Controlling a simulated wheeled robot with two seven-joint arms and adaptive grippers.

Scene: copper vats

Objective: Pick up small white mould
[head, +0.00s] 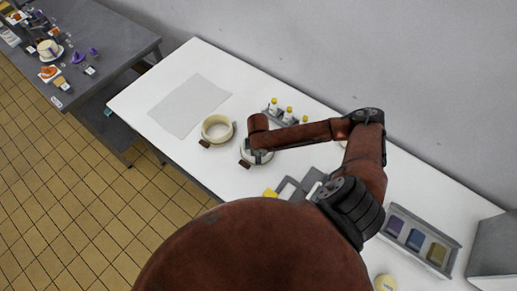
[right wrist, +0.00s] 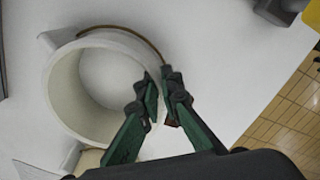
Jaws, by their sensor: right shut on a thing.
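The small white mould (right wrist: 62,90) is an open round ring with a pale inside, and it fills the left of the right wrist view. In the head view the mould (head: 246,157) is partly hidden under my right gripper (head: 258,156). In the right wrist view my right gripper (right wrist: 162,88) has its fingers on both sides of the mould's wall, shut on it. A larger cream mould (head: 206,130) stands just left of it on the white table. I cannot tell whether the held mould is clear of the table. My left gripper is not in view.
The white table (head: 150,97) holds a grey mat (head: 188,105) at the left. A rack with yellow-topped bottles (head: 284,116) stands behind my gripper. Grey trays (head: 290,188) lie in front, and a box of coloured items (head: 416,240) is at the right.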

